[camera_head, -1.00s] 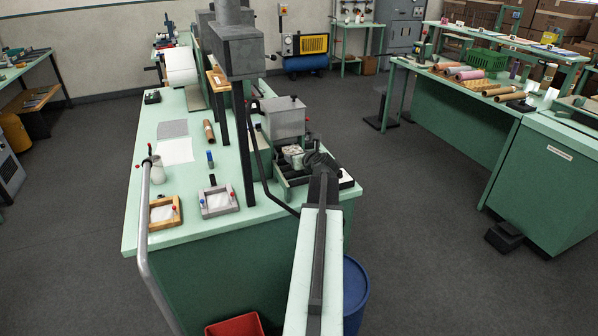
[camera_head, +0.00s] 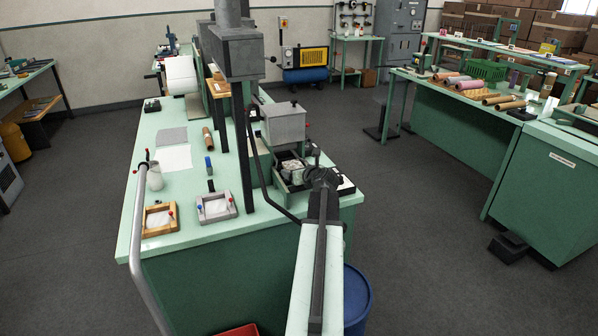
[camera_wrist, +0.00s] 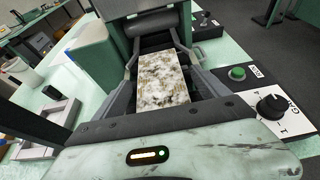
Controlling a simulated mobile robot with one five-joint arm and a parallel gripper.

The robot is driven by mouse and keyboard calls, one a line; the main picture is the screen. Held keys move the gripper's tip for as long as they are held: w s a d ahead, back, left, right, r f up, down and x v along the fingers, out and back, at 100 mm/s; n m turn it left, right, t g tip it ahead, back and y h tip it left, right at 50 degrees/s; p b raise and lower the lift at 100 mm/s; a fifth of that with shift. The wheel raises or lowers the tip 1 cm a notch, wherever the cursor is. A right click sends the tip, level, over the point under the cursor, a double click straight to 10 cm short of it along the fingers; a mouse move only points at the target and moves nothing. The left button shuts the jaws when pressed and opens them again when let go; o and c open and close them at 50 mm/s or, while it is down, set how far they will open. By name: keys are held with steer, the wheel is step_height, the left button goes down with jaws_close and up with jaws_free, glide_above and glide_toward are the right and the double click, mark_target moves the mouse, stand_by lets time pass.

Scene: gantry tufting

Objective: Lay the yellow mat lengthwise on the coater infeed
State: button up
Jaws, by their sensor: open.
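A mottled white, brown and grey slab, perhaps the mat, lies lengthwise in the wrist view (camera_wrist: 166,80) between dark side rails, below a dark roller (camera_wrist: 155,22). I see no plainly yellow mat. In the head view a small machine with a grey box (camera_head: 284,123), possibly the coater, stands at the bench's right edge. Pale mottled material (camera_head: 290,165) shows in its low tray. My gripper (camera_head: 318,172) is open beside this machine, at its right. The wrist view looks along the slab from its near end. I see nothing held; the fingertips are hard to make out.
A control panel with a green button (camera_wrist: 237,73) and black knob (camera_wrist: 273,107) lies right of the slab. Wooden (camera_head: 159,218) and grey (camera_head: 215,206) frames lie on the bench's near end. A dark post (camera_head: 243,150) stands near the machine.

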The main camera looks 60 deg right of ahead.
steer(key=shift+s+a+r, duration=0.1)
steer(key=shift+s+r, duration=0.05)
steer(key=shift+r, duration=0.15)
steer(key=p+v, duration=0.4)
steer(key=v, duration=0.7)
steer(key=shift+s+a+p, duration=0.2)
steer(key=shift+s+p, duration=0.05)
steer(key=shift+p, duration=0.1)
